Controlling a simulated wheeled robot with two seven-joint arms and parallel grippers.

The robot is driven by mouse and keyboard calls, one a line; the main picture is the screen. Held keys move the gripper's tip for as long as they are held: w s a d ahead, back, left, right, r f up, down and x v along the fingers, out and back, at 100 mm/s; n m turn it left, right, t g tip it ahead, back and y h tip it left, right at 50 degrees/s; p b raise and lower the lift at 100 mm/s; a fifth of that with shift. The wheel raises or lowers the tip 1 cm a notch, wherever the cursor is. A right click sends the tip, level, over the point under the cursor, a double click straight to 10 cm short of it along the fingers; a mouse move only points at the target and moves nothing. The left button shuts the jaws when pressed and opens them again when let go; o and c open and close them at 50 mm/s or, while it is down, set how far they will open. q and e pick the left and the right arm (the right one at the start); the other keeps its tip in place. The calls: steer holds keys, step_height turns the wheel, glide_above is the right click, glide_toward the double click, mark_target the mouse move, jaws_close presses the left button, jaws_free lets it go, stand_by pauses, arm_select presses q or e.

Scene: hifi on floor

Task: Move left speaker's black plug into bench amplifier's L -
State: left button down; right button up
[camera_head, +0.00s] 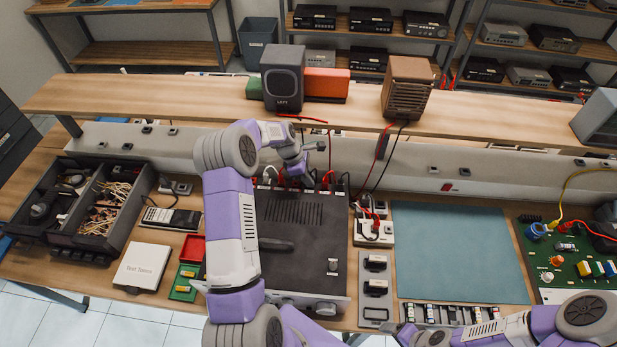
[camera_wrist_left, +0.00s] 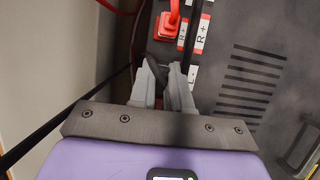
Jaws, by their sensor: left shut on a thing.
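The left speaker (camera_head: 283,77), a dark box marked LEFT, stands on the raised shelf. The bench amplifier (camera_head: 275,265) is the dark vented box on the bench below; its back edge carries terminals and cables. My left gripper (camera_head: 293,165) is down at that back edge. In the left wrist view, my left gripper (camera_wrist_left: 166,82) is shut on a dark piece, seemingly the black plug (camera_wrist_left: 166,62), partly hidden by the fingers. The L - label (camera_wrist_left: 193,76) is just right of the fingertips. Whether the plug is in a socket cannot be told. My right gripper (camera_head: 405,334) is low at the bottom right.
A red plug (camera_wrist_left: 167,27) sits by the R labels, with a black cable close by. A brown speaker (camera_head: 407,85) stands on the shelf. The wall strip (camera_head: 455,160) runs behind the amplifier. A blue-green mat (camera_head: 460,255) to the right is clear.

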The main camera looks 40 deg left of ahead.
arm_select(q)
steer(key=c, duration=1)
jaws_free()
steer(key=shift+r, duration=0.15)
